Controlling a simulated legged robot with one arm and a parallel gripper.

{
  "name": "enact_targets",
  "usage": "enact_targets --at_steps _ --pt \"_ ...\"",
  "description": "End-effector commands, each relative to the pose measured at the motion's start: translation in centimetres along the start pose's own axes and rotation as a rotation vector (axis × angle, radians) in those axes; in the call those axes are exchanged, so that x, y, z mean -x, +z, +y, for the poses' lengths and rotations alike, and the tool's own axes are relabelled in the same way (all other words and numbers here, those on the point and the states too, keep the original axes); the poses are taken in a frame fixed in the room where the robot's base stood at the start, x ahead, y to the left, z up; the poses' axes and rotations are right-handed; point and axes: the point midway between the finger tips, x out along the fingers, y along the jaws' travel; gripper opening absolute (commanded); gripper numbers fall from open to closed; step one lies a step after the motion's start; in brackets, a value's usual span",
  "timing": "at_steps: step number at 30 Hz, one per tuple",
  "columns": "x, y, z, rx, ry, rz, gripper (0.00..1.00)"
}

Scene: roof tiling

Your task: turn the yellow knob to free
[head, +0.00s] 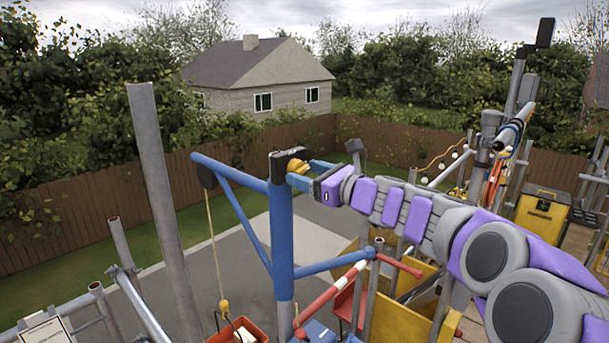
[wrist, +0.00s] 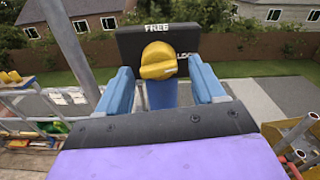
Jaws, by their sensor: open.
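The yellow knob (wrist: 158,58) sits on a black plate (wrist: 128,42) at the top of the blue post. White lettering on the plate reads FREE above the knob and what looks like LOCK to its right, partly hidden by a finger. The knob's ridge lies roughly crosswise, with a pale mark at its right end, towards the right-hand word. My gripper (wrist: 160,77) is open, with one blue finger on each side of the knob and visible gaps between. In the head view the knob (head: 298,167) is right at my gripper's fingertips (head: 306,175).
The blue post (head: 282,240) carries a braced arm with a rope (head: 211,225) and hook hanging at its left. A grey upright pole (head: 160,190) stands further left. An orange-red crate (head: 240,331) and yellow bin (head: 400,318) are below.

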Motion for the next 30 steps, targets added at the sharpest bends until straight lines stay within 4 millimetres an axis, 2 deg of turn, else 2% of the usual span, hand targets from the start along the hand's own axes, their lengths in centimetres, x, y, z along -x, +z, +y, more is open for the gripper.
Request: enact_targets --at_steps 18,24,30 --pt "13.1 -0.2 -0.2 0.001 -0.003 0.000 0.68" --pt "15.3 -0.4 -0.2 -0.001 -0.002 0.003 0.68" --pt "16.0 -0.4 -0.2 -0.002 0.000 0.003 0.68"
